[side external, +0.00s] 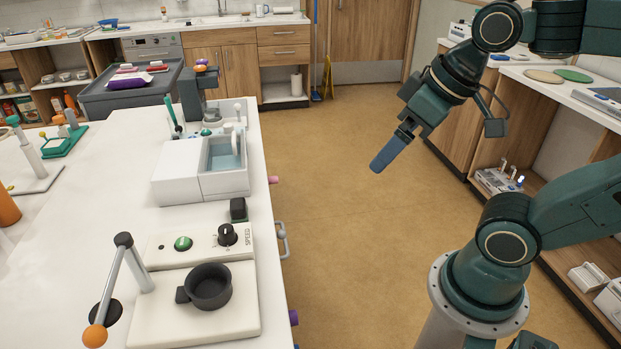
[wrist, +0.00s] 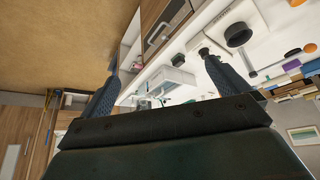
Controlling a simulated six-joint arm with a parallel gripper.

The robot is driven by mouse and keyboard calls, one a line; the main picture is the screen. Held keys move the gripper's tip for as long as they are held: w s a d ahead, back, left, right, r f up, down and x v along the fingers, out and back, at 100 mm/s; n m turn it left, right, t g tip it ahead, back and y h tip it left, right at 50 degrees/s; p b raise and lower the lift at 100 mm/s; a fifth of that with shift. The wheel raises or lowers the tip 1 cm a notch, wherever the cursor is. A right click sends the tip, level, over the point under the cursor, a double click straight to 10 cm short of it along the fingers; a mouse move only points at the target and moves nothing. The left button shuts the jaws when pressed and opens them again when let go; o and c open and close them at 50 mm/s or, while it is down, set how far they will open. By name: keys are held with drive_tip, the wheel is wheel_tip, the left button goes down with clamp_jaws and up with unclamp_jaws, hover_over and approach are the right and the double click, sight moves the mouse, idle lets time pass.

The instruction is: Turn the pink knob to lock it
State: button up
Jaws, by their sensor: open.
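The pink knob (side external: 273,180) is small and sticks out from the right side of the white bench, beside the small sink unit, in the side view. Its turn position is too small to read.
The white bench (side external: 85,225) carries a small sink unit (side external: 225,178), a speed-dial panel with a dark pot (side external: 210,287), and an orange-tipped lever (side external: 95,335). The floor between is clear.

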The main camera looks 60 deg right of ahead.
drive_tip(key=shift+s+d+f, duration=0.1)
drive_tip(key=shift+s+f, duration=0.15)
drive_tip(key=shift+s, duration=0.45)
drive_tip(key=shift+w, duration=0.1)
drive_tip(key=c, duration=0.6)
drive_tip(key=shift+w+r+m, duration=0.1)
drive_tip(key=shift+w+m, duration=0.1)
drive_tip(key=shift+m, duration=0.2)
drive_tip(key=c, duration=0.4)
drive_tip(key=shift+w, duration=0.3)
drive_tip(key=shift+c, duration=1)
drive_tip(key=w+d+f+m, duration=0.1)
drive_tip(key=w+d+m, duration=0.2)
drive_tip(key=w+m, duration=0.5)
drive_tip(key=w+d+f+m, duration=0.25)
drive_tip(key=w+m, duration=0.25)
drive_tip(key=w, duration=0.7)
drive_tip(key=w+d+f+m+y, duration=0.1)
drive_tip(key=w+d+f+m, duration=1.1)
drive_tip(key=f, duration=0.4)
drive_tip(key=shift+w+d+f+m, duration=0.35)
drive_tip(key=shift+w+m, duration=0.15)
drive_tip(key=shift+w, duration=0.65)
